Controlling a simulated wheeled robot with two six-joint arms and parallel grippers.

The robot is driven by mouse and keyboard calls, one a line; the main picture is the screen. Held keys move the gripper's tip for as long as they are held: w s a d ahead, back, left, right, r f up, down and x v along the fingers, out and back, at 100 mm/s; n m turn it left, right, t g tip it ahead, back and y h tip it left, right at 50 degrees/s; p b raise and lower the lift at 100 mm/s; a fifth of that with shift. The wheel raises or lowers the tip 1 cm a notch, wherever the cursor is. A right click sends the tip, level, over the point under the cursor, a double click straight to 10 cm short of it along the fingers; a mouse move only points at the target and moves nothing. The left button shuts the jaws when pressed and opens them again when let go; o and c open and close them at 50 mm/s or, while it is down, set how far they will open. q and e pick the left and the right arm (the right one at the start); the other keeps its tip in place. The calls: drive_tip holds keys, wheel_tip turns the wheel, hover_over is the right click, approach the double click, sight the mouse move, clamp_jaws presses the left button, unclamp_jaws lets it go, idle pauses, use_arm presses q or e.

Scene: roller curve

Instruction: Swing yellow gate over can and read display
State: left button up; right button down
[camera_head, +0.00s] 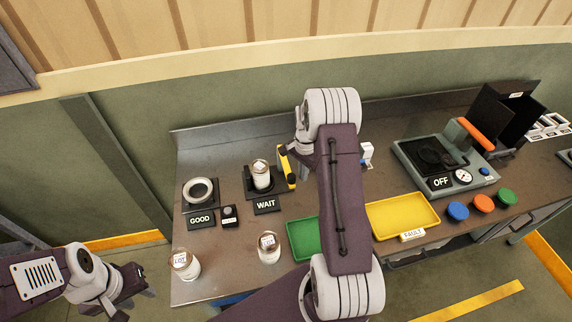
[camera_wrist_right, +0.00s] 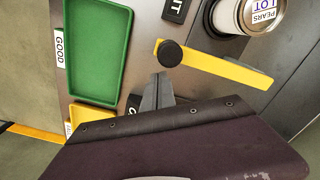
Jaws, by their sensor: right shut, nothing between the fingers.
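The yellow gate (camera_head: 290,168) stands beside the can (camera_head: 261,178) on the black checking stand, to the can's right and not over it. The display (camera_head: 266,204) in front reads WAIT. In the right wrist view the gate (camera_wrist_right: 225,70) is a flat yellow bar with a round black knob (camera_wrist_right: 169,53), and the can (camera_wrist_right: 258,14) is labelled PEARS LOT. My right gripper (camera_wrist_right: 158,80) is shut and empty, its tips close to the bar by the knob; contact is unclear. My left gripper (camera_head: 132,285) is low at the left, away from the stand; its fingers are unclear.
Two more cans (camera_head: 185,264) (camera_head: 268,247) stand at the front left. A ring fixture (camera_head: 199,190) sits behind a GOOD sign. A green tray (camera_head: 303,239) and yellow FAULT tray (camera_head: 402,213) lie near my right arm. A machine marked OFF (camera_head: 440,160) stands right.

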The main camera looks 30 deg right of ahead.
sight(288, 177)
drive_tip(key=shift+a, duration=0.1)
drive_tip(key=shift+w+a, duration=0.25)
drive_tip(key=shift+a, duration=0.55)
drive_tip(key=shift+w+a, duration=0.2)
drive_tip(key=shift+a, duration=0.65)
drive_tip(key=shift+w+a, duration=0.25)
drive_tip(key=shift+a, duration=0.55)
drive_tip(key=shift+w+a+p, duration=0.2)
drive_tip(key=shift+w+a, duration=0.2)
drive_tip(key=shift+a, duration=0.35)
drive_tip(key=shift+w+a+p, duration=0.15)
drive_tip(key=shift+w+a, duration=0.25)
drive_tip(key=shift+a, duration=0.35)
drive_tip(key=shift+a, duration=0.1)
